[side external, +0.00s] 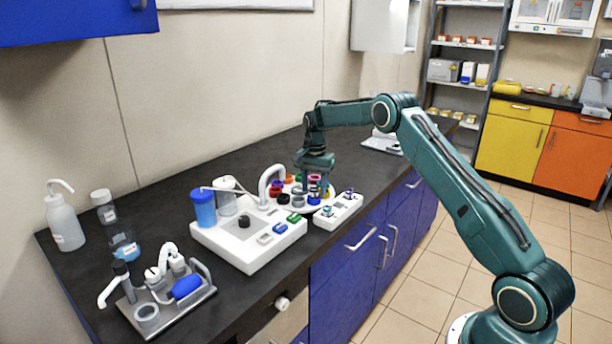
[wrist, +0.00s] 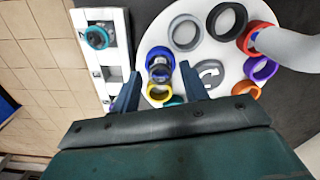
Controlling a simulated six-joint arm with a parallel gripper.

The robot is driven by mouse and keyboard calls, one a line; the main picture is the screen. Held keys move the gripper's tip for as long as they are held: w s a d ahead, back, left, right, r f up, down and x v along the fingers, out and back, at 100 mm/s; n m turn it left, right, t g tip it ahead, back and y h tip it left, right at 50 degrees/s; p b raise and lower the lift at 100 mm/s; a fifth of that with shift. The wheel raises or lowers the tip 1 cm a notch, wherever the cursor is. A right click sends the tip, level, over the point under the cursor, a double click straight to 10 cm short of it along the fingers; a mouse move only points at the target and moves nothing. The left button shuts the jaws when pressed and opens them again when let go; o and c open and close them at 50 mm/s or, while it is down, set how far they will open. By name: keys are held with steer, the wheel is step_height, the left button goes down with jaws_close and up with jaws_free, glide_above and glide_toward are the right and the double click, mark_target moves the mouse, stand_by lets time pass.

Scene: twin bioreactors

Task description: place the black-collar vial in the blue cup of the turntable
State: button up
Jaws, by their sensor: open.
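The white turntable (wrist: 205,108) carries a ring of coloured cups. The blue cup (wrist: 151,54) is on its left side in the wrist view, and a small vial with a dark collar (wrist: 160,70) stands in it. My gripper (wrist: 158,84) is open, with its fingers on either side of the vial and a gap showing to each. In the side view my gripper (side external: 314,178) is low over the turntable's right part and hides some cups.
A white rack (wrist: 118,48) beside the turntable holds a teal-ringed vial (wrist: 97,37) and has empty square slots. In the side view it also holds a dark purple vial (side external: 349,193). A white curved spout (wrist: 285,45) reaches over the turntable. A white bioreactor base (side external: 245,245) stands at left.

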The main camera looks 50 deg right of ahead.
mark_target(313, 188)
steer(key=shift+r, duration=0.1)
step_height(313, 188, up, 12)
stand_by(0.8)
stand_by(0.4)
steer(key=s+a+r+n+t, duration=0.3)
steer(key=s+a+r+n, duration=0.5)
steer(key=s+a+r, duration=0.8)
steer(key=s+a+f+n+t, duration=0.1)
steer(key=s+a+f+n, duration=0.1)
steer(key=s, duration=0.5)
steer(key=s+a+f+n, duration=0.2)
steer(key=s+a+f, duration=0.1)
steer(key=s, duration=0.5)
steer(key=s+a+f+n+t, duration=0.1)
steer(key=s+a+f+n, duration=0.1)
steer(key=s, duration=0.6)
steer(key=shift+s+a+f+n+t, duration=0.15)
steer(key=shift+a+f+n+t, duration=0.25)
steer(key=shift+a, duration=0.3)
